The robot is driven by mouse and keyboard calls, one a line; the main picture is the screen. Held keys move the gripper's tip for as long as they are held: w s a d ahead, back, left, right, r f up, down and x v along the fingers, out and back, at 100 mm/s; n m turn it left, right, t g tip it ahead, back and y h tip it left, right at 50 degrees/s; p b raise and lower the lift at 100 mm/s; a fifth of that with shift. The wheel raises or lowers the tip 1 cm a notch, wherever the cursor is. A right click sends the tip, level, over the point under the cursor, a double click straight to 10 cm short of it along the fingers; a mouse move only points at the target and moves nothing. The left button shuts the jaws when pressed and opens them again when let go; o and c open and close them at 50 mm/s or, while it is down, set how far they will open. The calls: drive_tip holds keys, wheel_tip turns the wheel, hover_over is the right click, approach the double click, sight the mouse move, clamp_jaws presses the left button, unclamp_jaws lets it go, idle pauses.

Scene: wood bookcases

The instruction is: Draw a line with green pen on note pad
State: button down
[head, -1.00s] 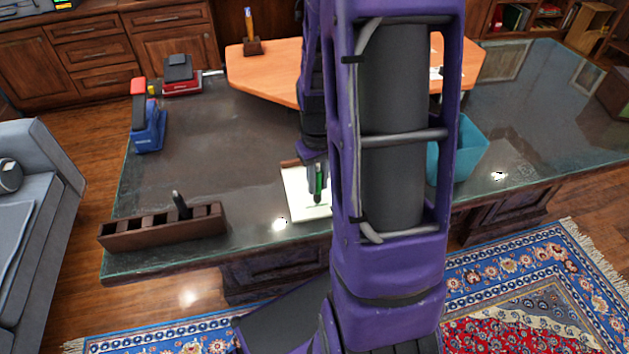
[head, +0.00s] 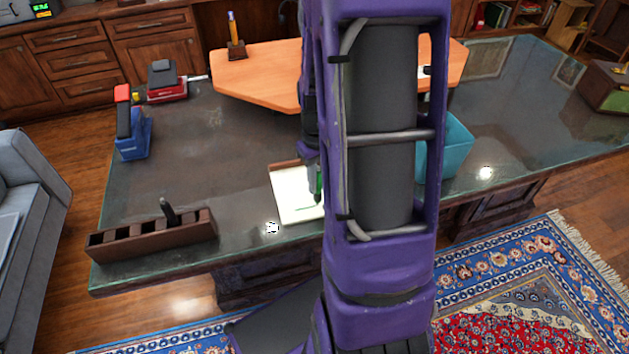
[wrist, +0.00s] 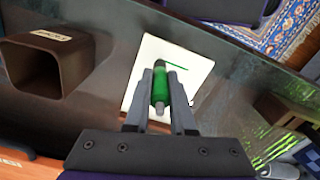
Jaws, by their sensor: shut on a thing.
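The note pad (head: 287,190), white with a brown top strip, lies on the dark glass desk, partly hidden by my arm. A short green line (head: 304,209) shows on its page; it also shows in the wrist view (wrist: 175,65). My gripper (wrist: 160,108) is shut on the green pen (wrist: 160,88), which is held over the pad (wrist: 147,58). The pen also shows beside my arm in the head view (head: 319,184). I cannot tell whether its tip touches the paper.
A brown slotted organizer (head: 150,237) with a dark pen stands at the desk's front left. A teal bin (head: 445,148) is right of my arm. A blue-red stapler (head: 132,135) and a red-black item (head: 166,84) are at the back left.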

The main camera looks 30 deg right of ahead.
drive_tip(key=shift+a, duration=0.1)
drive_tip(key=shift+w+a, duration=0.15)
drive_tip(key=shift+a, duration=0.45)
drive_tip(key=shift+w+a, duration=0.25)
drive_tip(key=shift+a, duration=0.45)
drive_tip(key=shift+a, duration=0.1)
drive_tip(key=shift+w+a, duration=0.2)
drive_tip(key=shift+a, duration=0.35)
drive_tip(key=shift+w+a, duration=0.2)
drive_tip(key=shift+a, duration=0.4)
drive_tip(key=shift+r, duration=0.1)
